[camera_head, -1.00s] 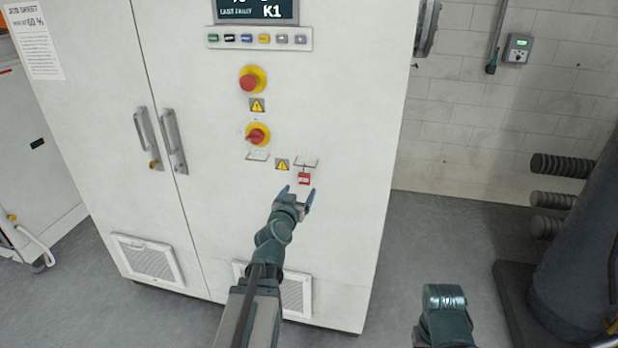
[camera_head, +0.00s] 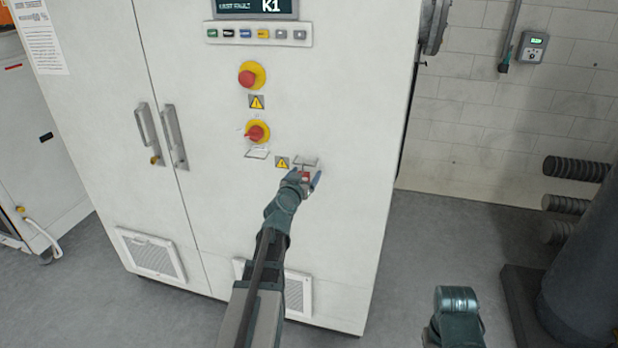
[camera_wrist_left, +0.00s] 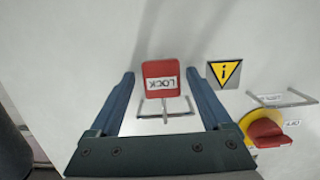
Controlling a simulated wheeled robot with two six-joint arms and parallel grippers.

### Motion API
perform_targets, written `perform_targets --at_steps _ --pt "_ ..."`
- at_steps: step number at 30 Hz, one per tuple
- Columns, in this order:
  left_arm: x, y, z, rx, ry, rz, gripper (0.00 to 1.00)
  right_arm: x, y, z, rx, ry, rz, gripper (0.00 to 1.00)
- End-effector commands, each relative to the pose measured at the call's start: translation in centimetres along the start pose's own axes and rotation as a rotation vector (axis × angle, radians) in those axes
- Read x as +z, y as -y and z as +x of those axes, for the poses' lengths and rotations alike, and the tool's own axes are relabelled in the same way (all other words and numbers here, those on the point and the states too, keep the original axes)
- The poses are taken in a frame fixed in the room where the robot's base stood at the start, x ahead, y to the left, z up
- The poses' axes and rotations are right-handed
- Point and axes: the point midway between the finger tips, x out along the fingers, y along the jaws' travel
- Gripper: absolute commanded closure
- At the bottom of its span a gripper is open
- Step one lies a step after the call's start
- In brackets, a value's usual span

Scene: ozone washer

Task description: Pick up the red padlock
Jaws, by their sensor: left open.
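The red padlock (camera_head: 305,176) is on the front of the white cabinet, just below a small bracket (camera_head: 306,161). In the left wrist view the padlock (camera_wrist_left: 161,80) shows a white "LOCK" label, with the bracket (camera_wrist_left: 166,108) beside it. My left gripper (camera_head: 306,180) is open at the padlock, which partly hides behind it in the head view. In the wrist view the left gripper's fingers (camera_wrist_left: 160,95) stand one on each side of the padlock, with a gap to each. The right arm's lower part shows at the bottom right; its gripper is not seen.
A yellow warning sign (camera_head: 282,162) is close left of the padlock. A red and yellow rotary switch (camera_head: 257,132) and a red emergency button (camera_head: 250,75) are above it. Two door handles (camera_head: 160,137) are further left. Grey floor (camera_head: 420,235) lies open to the right.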

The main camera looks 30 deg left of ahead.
Motion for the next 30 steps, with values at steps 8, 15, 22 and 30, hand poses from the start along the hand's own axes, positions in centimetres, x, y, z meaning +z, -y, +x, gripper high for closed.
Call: perform_targets --at_steps 8,15,22,30 --pt "-0.01 0.0 -0.11 -0.001 0.0 0.0 0.41 0.02 0.01 -0.03 0.0 0.0 0.0 0.5" --pt "-0.01 -0.01 -0.1 -0.001 0.0 0.0 0.84 0.02 0.01 -0.03 0.0 0.0 0.0 0.5" --pt "-0.02 -0.01 -0.1 -0.001 0.0 0.0 1.0 0.02 0.01 -0.03 0.0 0.0 0.0 0.5" --pt "-0.03 -0.01 -0.11 -0.001 0.0 0.0 1.0 0.02 0.01 -0.03 0.0 0.0 0.0 0.5"
